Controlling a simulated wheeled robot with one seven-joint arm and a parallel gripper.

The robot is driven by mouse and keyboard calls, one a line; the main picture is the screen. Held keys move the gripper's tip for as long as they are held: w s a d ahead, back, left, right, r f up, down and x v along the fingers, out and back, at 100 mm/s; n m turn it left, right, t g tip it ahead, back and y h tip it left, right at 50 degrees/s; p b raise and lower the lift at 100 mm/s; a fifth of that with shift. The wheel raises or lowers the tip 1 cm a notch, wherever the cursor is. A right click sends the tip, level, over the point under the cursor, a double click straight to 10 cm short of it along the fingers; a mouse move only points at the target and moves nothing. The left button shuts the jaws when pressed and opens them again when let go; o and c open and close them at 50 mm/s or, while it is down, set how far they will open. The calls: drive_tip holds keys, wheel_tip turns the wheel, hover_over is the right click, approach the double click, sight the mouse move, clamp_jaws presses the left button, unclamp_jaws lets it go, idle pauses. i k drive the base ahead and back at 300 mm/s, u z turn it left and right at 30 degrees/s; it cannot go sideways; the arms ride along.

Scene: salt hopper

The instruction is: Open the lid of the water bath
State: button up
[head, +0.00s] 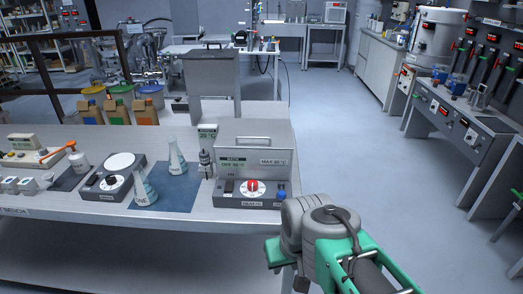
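The grey and teal links of my arm are at the lower right, in front of and to the right of the bath. I cannot make out the fingers of my gripper.
Two flasks (177,156) (144,186) stand left of the bath on a blue mat (180,199), with a stirrer plate (110,183) beside them. A tall grey box (210,76) rises behind the bath. The floor (345,140) to the right is clear.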

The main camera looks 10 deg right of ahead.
sight(247, 133)
drive_tip(key=z, duration=0.05)
drive_tip(key=k, duration=0.65)
drive_tip(key=u, duration=1.2)
drive_tip(key=i, duration=1.5)
drive_tip(key=z, duration=0.45)
